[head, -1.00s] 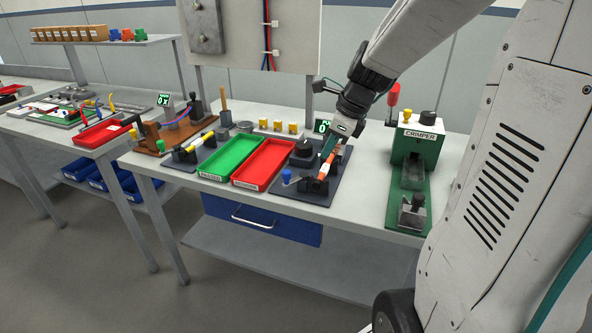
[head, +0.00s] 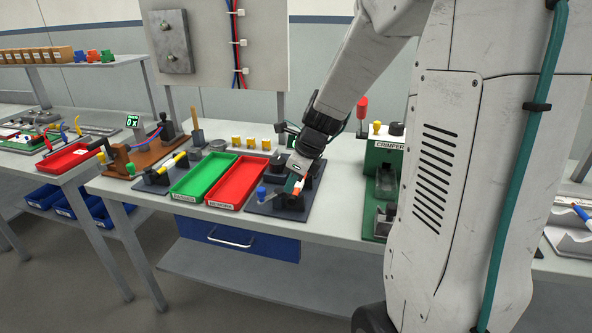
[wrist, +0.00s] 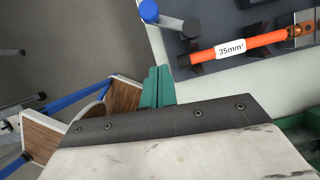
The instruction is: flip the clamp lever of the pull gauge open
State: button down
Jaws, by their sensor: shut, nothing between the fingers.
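The pull gauge has a dark base plate (head: 280,211) at the front of the bench. An orange cable (wrist: 265,41) labelled 35mm² lies along it; part shows in the head view beside my fingers. A clamp lever with a blue knob (head: 261,192) sits at the gauge's front left; in the wrist view the blue knob (wrist: 149,11) ends a short grey arm (wrist: 172,22) leading to a dark pivot. My gripper (wrist: 157,86) has teal fingers, shut and empty. In the wrist view they are apart from the knob and the cable. My wrist hides part of the gauge in the head view.
A red tray (head: 238,184) and a green tray (head: 205,178) lie left of the gauge. A green crimper (head: 388,155) stands to its right. Several yellow pieces (head: 251,143) stand behind. The bench's front edge is close to the gauge.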

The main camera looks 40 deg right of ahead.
jog(key=w+a+f, duration=0.2)
jog(key=w, duration=0.1)
jog(key=w+a+f, duration=0.1)
jog(key=shift+w, duration=0.15)
jog(key=shift+d, duration=0.1)
dwell(0.4)
